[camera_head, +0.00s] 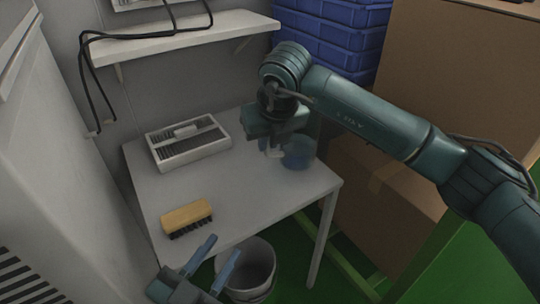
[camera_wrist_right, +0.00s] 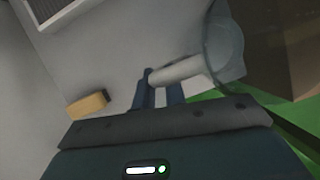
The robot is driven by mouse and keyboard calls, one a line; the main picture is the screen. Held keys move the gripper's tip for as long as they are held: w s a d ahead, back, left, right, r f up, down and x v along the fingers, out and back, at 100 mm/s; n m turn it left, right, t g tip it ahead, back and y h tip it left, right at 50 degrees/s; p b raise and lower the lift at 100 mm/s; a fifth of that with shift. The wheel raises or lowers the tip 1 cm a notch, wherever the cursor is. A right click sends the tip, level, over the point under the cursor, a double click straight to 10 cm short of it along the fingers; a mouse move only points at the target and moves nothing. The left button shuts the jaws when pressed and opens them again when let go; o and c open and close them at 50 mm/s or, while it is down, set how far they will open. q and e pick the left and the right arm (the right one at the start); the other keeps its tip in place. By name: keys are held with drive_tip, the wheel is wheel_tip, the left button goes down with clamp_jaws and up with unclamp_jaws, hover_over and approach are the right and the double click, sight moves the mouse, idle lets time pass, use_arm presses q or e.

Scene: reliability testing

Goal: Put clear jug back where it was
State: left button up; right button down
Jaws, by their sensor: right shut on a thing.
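The clear jug (camera_head: 300,153) is see-through with a bluish tint, over the right part of the white table (camera_head: 240,205). It also shows in the right wrist view (camera_wrist_right: 226,46), with its pale handle (camera_wrist_right: 178,70) pointing toward my fingers. My right gripper (camera_head: 270,149) is shut on the jug's handle; its fingers also show in the wrist view (camera_wrist_right: 160,88). I cannot tell whether the jug's base touches the table. My left gripper (camera_head: 215,256) is low at the table's front edge, its two blue fingers apart and empty.
A brush with a wooden back (camera_head: 187,216) lies at the table's front left. A white slotted box (camera_head: 188,144) sits at the back left. A grey bin (camera_head: 250,268) stands below the front edge. A shelf (camera_head: 185,37) and cardboard boxes (camera_head: 450,80) flank the table. The table's middle is clear.

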sight(269, 155)
use_arm(q)
drive_tip(key=shift+d+b, duration=0.15)
drive_tip(key=shift+b, duration=0.2)
use_arm(e)
drive_tip(key=shift+f, duration=1.65)
use_arm(q)
drive_tip(key=shift+f, duration=0.15)
use_arm(e)
drive_tip(key=shift+f, duration=0.15)
drive_tip(key=c, duration=1.5)
unclamp_jaws()
drive_tip(key=shift+o, duration=0.2)
use_arm(q)
drive_tip(key=shift+r, duration=0.2)
